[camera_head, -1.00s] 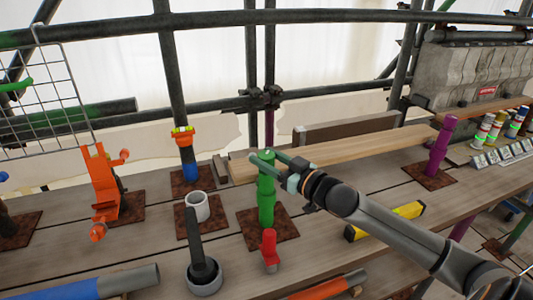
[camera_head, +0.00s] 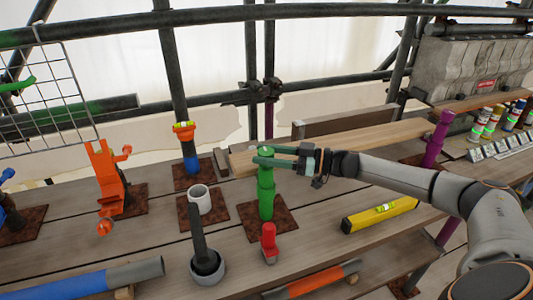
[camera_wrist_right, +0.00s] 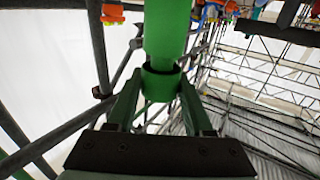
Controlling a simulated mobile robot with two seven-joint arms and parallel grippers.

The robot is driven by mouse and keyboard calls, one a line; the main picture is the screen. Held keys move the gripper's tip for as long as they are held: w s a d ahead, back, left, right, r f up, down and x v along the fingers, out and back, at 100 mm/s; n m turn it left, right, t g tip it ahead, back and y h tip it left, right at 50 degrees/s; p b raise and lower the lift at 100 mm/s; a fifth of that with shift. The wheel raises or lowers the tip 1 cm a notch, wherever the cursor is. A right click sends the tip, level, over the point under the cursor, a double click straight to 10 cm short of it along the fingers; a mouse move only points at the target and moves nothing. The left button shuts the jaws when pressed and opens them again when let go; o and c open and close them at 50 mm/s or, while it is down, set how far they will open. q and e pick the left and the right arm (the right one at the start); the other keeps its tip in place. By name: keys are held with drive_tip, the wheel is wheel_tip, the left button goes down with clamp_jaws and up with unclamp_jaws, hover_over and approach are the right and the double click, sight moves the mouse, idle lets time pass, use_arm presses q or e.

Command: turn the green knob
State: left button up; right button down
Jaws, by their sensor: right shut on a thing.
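The green knob (camera_head: 266,186) is an upright green post on a rusty square plate (camera_head: 285,222) near the middle of the bench. My right gripper (camera_head: 268,157) comes in from the right and is shut on the upper part of the knob. In the right wrist view the green knob (camera_wrist_right: 163,45) runs down between the two fingers (camera_wrist_right: 160,88), with a dark ring around it. My left gripper is not in view.
A red knob (camera_head: 269,241) stands just in front of the plate. A white cup (camera_head: 200,198) and a dark-handled pot (camera_head: 206,266) are to the left. A yellow level (camera_head: 380,213) lies to the right. A purple post (camera_head: 437,140) stands farther right.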

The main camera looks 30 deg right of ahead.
drive_tip(key=shift+n+g+y, duration=0.4)
drive_tip(key=shift+g, duration=0.1)
drive_tip(key=shift+c, duration=1.4)
unclamp_jaws()
drive_tip(key=shift+s+d+f, duration=0.1)
drive_tip(key=shift+s+d, duration=0.2)
drive_tip(key=shift+d, duration=0.1)
drive_tip(key=b+v, duration=0.2)
drive_tip(key=v, duration=0.9)
drive_tip(key=shift+d+b, duration=0.2)
drive_tip(key=shift+b, duration=0.2)
drive_tip(key=shift+s, duration=0.15)
drive_tip(key=shift+s, duration=0.1)
